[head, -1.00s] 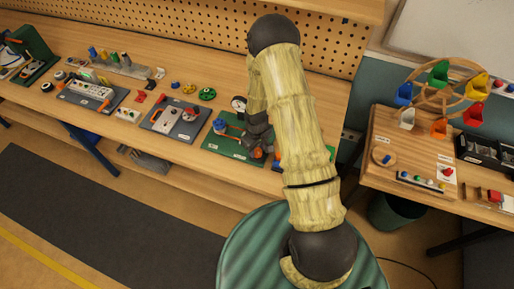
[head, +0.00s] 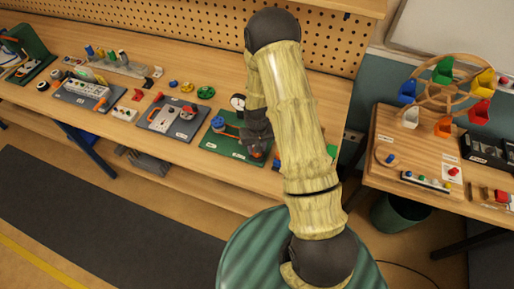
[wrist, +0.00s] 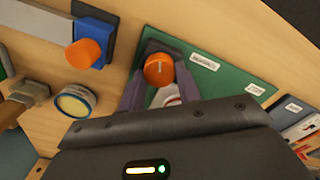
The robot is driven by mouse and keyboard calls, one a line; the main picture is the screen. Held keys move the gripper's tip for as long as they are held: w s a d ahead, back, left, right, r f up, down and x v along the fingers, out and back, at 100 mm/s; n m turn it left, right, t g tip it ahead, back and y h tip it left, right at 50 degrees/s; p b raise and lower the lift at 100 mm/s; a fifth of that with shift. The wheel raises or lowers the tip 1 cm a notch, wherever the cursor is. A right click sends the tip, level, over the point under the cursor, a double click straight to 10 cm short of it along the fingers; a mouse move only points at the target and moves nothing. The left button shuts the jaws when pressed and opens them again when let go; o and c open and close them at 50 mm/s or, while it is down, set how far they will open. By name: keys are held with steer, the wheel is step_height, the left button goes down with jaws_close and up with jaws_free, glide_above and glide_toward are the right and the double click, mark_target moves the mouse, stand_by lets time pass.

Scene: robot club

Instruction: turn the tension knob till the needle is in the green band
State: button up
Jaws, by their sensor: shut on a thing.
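An orange knob (wrist: 159,70) with a pale mark on its face sits at the edge of a green board (wrist: 228,72) in the wrist view. My gripper (wrist: 160,84) is shut on this knob, one finger on each side. In the head view my gripper (head: 257,146) is over the right part of the green board (head: 222,147), and the arm hides much there. A small white round dial (head: 238,101) stands behind the board. Its needle and any green band are too small to read. A white and red patch between the fingers is partly hidden.
A blue-topped part (head: 218,122) stands on the board's left. Another panel with a knob and orange handle (head: 172,118) lies further left. A coloured-cup wheel (head: 447,88) stands on the right table. In the wrist view another orange knob (wrist: 85,53) is at left.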

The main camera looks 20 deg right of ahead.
steer(key=o, duration=1)
steer(key=shift+c, duration=0.2)
steer(key=shift+r, duration=0.15)
step_height(320, 180, up, 17)
steer(key=b, duration=0.3)
steer(key=s+r+t, duration=0.1)
steer(key=s+r, duration=0.1)
steer(key=s, duration=0.5)
steer(key=s+r+t, duration=0.1)
steer(key=s+r, duration=0.1)
steer(key=s, duration=0.5)
steer(key=shift+s+r+t, duration=0.25)
steer(key=shift+s+t, duration=0.05)
steer(key=shift+s, duration=0.1)
